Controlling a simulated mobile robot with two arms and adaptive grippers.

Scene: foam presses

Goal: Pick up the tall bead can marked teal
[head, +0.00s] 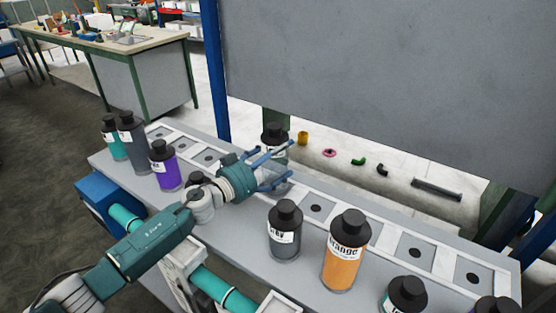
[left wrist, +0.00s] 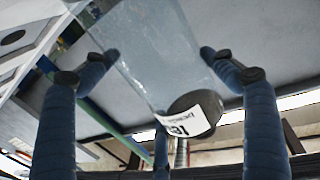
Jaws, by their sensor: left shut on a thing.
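My left gripper (head: 278,166), with blue fingers, is shut around a pale, see-through can (head: 268,180) with a black cap and white label. The can stands roughly upright over the back of the bench; I cannot tell whether its base touches. In the left wrist view the pale can (left wrist: 150,50) lies between the blue fingers (left wrist: 160,75); its label is upside down and not clearly readable. A teal-coloured can (head: 115,145) stands at the bench's left end. Another can with a teal strip (head: 407,293) is at the lower right, partly cut off. My right gripper is not in view.
The bench (head: 235,232) also bears a dark grey can (head: 131,140), a purple can (head: 164,170), a grey can (head: 285,240) and an orange can (head: 343,265). A row of square pads (head: 316,208) runs along its back. A large grey panel (head: 400,80) stands behind.

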